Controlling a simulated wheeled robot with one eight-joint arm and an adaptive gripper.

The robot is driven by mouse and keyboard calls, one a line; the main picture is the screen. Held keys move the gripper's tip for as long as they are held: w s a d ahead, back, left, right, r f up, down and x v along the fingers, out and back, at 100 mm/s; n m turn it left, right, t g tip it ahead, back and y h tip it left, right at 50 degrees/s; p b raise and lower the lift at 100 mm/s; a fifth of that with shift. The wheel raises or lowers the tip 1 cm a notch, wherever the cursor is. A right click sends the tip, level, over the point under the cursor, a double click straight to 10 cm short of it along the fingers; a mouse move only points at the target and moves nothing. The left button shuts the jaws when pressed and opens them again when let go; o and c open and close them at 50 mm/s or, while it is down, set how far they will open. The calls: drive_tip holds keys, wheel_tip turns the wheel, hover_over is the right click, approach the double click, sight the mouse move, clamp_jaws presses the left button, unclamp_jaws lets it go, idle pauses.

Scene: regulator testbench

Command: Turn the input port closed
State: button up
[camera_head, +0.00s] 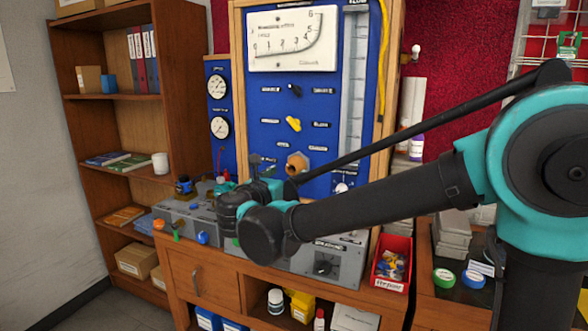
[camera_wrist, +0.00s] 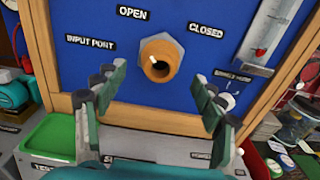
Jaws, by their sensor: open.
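The input port is a tan-orange round knob (camera_wrist: 158,62) on a grey hexagonal collar, on the blue panel. The label "INPUT PORT" is to its left, "OPEN" at its upper left and "CLOSED" at its upper right. A small pale mark shows at its dark centre; which label it points to I cannot tell. In the head view the knob (camera_head: 297,163) shows just right of my gripper. My gripper (camera_wrist: 152,84) is open and empty. Its two fingers stand either side of the knob in the wrist view, apart from it. In the head view my arm partly hides the gripper.
The blue panel (camera_head: 263,104) carries a white gauge (camera_head: 293,38), a yellow valve handle (camera_head: 293,124) and a flow tube at right. A grey bench unit lies below. A green tray (camera_wrist: 52,140) is at lower left, a red bin (camera_head: 391,262) at right.

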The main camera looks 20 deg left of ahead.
sight(292, 169)
drive_tip(key=w, duration=0.5)
drive_tip(key=shift+w+d, duration=0.2)
drive_tip(key=shift+w, duration=0.15)
drive_tip(key=shift+c, duration=0.2)
drive_tip(key=c, duration=1.1)
